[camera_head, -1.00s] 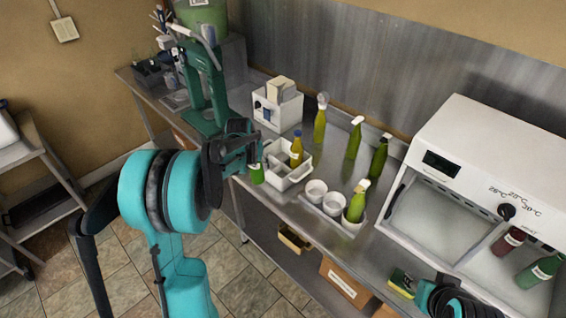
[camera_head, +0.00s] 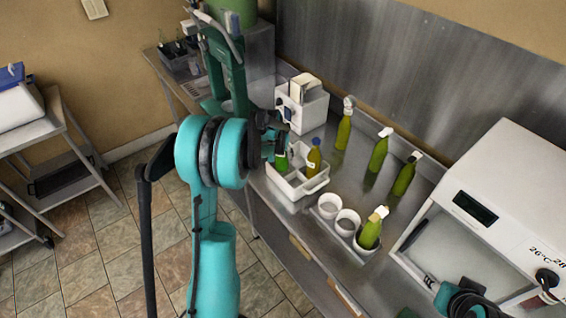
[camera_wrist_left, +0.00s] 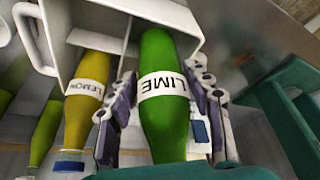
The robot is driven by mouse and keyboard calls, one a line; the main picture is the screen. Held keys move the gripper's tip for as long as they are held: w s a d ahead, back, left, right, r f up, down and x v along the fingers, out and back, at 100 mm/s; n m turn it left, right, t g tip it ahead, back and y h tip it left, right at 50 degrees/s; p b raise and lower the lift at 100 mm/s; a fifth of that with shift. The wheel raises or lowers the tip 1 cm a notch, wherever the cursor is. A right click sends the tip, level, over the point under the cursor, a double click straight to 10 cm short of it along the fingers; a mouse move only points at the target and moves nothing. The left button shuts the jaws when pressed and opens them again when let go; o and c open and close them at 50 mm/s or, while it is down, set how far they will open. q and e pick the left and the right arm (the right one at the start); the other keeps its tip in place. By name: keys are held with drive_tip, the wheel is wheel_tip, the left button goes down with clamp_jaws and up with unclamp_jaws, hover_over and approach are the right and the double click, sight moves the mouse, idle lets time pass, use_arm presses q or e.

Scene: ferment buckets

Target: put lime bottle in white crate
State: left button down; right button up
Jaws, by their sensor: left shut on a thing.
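My left gripper (camera_head: 274,148) is shut on the green lime bottle (camera_head: 281,162). In the left wrist view, the lime bottle (camera_wrist_left: 163,125) stands between both fingers, its white LIME label showing. The white crate (camera_head: 289,190) is on the steel counter, and the bottle is at its left part, beside the yellow lemon bottle (camera_head: 314,160). The lemon bottle (camera_wrist_left: 86,98) also shows in the wrist view, left of the fingers. The lime bottle's lower end is at the crate's compartment; whether it touches the floor is hidden.
White cups (camera_head: 347,222) stand right of the crate, one holding a green bottle (camera_head: 371,230). Several green bottles (camera_head: 378,152) stand behind. A white box (camera_head: 302,105) is at the back, and a white incubator (camera_head: 480,200) at the right.

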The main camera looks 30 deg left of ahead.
sight(281, 161)
use_arm(q)
drive_tip(key=shift+w+f, duration=0.1)
drive_tip(key=shift+f, duration=0.25)
wheel_tip(281, 161, down, 3)
drive_tip(key=shift+b, duration=0.35)
drive_tip(key=shift+f, duration=0.1)
drive_tip(key=c, duration=1)
unclamp_jaws()
drive_tip(key=shift+f, duration=0.15)
drive_tip(key=shift+o, duration=0.2)
